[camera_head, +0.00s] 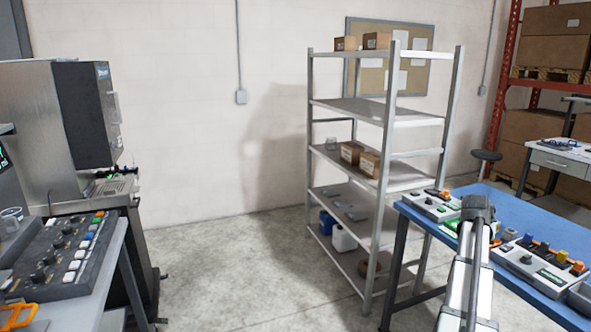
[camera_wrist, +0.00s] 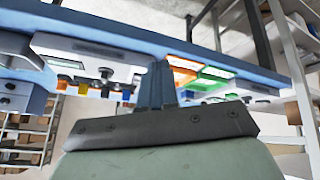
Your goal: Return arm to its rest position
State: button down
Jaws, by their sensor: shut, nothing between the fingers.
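My arm reaches in from the bottom right of the head view, over the blue table (camera_head: 408,212). I cannot make out the fingertips there. In the wrist view my gripper (camera_wrist: 160,72) shows its two fingers pressed together, with nothing between them. Beyond them the blue table (camera_wrist: 120,26) crosses the picture at a tilt. The fingers overlap a control box (camera_wrist: 85,60) with coloured parts and an orange and a green panel (camera_wrist: 210,78); contact cannot be told.
One control box (camera_head: 430,206) and another with coloured switches (camera_head: 540,270) lie on the blue table, either side of my arm. A metal shelf (camera_head: 385,115) stands behind. At left is a bench with a button panel (camera_head: 62,255). The floor (camera_head: 235,275) between is clear.

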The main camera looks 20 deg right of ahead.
jog(key=s+a+f+n+g+y, duration=0.2)
jog(key=a+f+n+y, duration=0.35)
jog(key=a+f, duration=2.95)
jog(key=s+a+f+n+g, duration=0.3)
jog(key=s+a+f, duration=0.7)
jog(key=a, duration=0.5)
jog(key=s+a+f+n+g, duration=0.3)
jog(key=s+a+f, duration=0.8)
jog(key=s+a, duration=0.4)
jog(key=shift+a+f+g+y, duration=0.2)
jog(key=shift+g+y, duration=0.1)
jog(key=shift+y, duration=0.15)
